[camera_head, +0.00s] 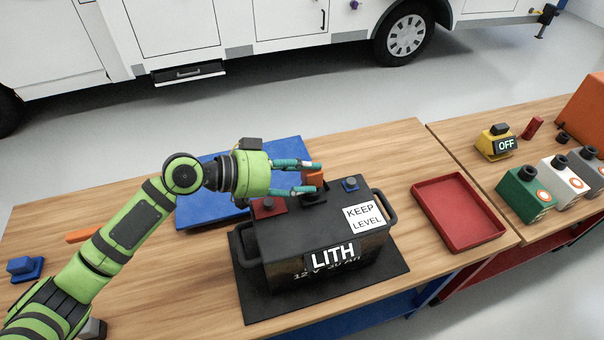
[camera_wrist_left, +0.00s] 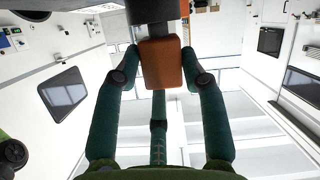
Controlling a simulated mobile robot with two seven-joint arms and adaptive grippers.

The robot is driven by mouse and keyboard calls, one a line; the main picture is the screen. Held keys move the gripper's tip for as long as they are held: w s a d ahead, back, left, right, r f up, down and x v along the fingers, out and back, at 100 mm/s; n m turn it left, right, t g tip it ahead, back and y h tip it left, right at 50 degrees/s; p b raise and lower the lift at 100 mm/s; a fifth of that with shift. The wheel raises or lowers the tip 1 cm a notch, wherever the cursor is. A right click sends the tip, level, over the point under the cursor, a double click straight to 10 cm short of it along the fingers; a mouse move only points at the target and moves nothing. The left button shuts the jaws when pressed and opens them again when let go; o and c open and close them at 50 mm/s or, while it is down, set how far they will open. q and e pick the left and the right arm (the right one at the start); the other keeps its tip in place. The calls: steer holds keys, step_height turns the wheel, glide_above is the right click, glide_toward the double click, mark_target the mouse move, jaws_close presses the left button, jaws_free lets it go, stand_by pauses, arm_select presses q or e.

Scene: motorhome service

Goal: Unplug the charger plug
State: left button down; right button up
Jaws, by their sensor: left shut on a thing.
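The charger plug is an orange block (camera_head: 316,178) above the top of the black battery (camera_head: 282,236), which is marked LITH and KEEP LEVEL. A dark round piece sits directly below the orange part; whether the plug is seated or raised there, I cannot tell. My left gripper (camera_head: 306,178) reaches in from the left with its teal fingers closed around the plug. In the left wrist view the orange plug (camera_wrist_left: 161,64) is between the fingertips, with a dark cylinder (camera_wrist_left: 152,10) against its end. My right gripper is not in view.
The battery stands on a black mat (camera_head: 388,270) on the wooden table. A blue case (camera_head: 195,212) lies behind it. A red tray (camera_head: 432,205) is empty at its right. A yellow OFF unit (camera_head: 490,145) and coloured blocks stand on the right table. The table's left part is mostly free.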

arm_select(q)
steer(key=shift+r, duration=0.1)
steer(key=c, duration=1.8)
jaws_free()
jaws_close()
steer(key=shift+r+p, duration=1.4)
steer(key=shift+r, duration=0.6)
steer(key=shift+f, duration=0.15)
